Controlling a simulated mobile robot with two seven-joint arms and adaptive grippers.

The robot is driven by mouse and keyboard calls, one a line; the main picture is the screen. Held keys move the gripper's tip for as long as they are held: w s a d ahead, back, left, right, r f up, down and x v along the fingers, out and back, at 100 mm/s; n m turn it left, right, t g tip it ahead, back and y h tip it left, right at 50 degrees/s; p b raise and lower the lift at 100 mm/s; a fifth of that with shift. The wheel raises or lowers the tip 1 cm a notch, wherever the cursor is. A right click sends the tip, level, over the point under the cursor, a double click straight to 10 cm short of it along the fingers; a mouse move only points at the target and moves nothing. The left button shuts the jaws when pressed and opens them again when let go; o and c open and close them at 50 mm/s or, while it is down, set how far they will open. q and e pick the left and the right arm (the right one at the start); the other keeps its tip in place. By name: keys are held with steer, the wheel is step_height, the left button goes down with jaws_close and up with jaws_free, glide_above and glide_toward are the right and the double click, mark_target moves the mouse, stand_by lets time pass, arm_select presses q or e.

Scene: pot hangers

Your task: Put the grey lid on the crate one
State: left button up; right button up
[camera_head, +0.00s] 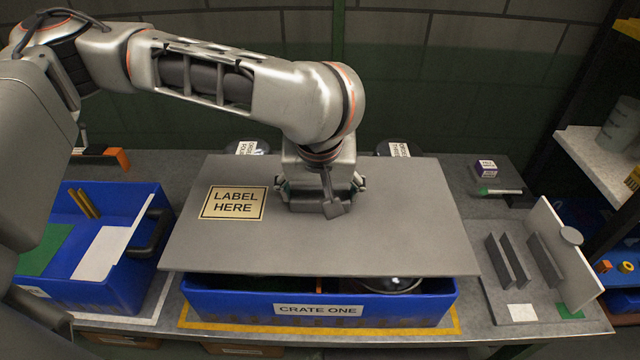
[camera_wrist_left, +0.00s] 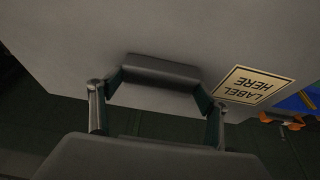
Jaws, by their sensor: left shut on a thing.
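The grey lid (camera_head: 390,230) is a wide flat panel with a "LABEL HERE" sticker on its left part. It is over the blue crate one (camera_head: 230,302) and hides most of its opening. A gap shows at the front, with dark contents inside; I cannot tell whether the lid touches the crate's rim at the back. My left gripper (camera_head: 325,203) is above the middle of the lid, shut on its handle. In the left wrist view the grey handle (camera_wrist_left: 160,72) is between the two fingers, and the sticker (camera_wrist_left: 253,86) is to the right. My right gripper is not in view.
Another blue crate (camera_head: 85,293) with papers stands at the left. Yellow tape (camera_head: 450,322) edges crate one. A grey rack (camera_head: 510,262), a green-tipped marker (camera_head: 497,191) and a small purple box (camera_head: 484,170) are at the right. Labelled round things stand behind the lid.

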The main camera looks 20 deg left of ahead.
mark_target(320, 214)
arm_select(q)
steer(key=shift+f+b, duration=0.45)
steer(key=shift+f, duration=3.05)
steer(key=o, duration=1.6)
steer(key=shift+c, duration=0.2)
steer(key=shift+f, duration=0.1)
steer(key=v, duration=1.2)
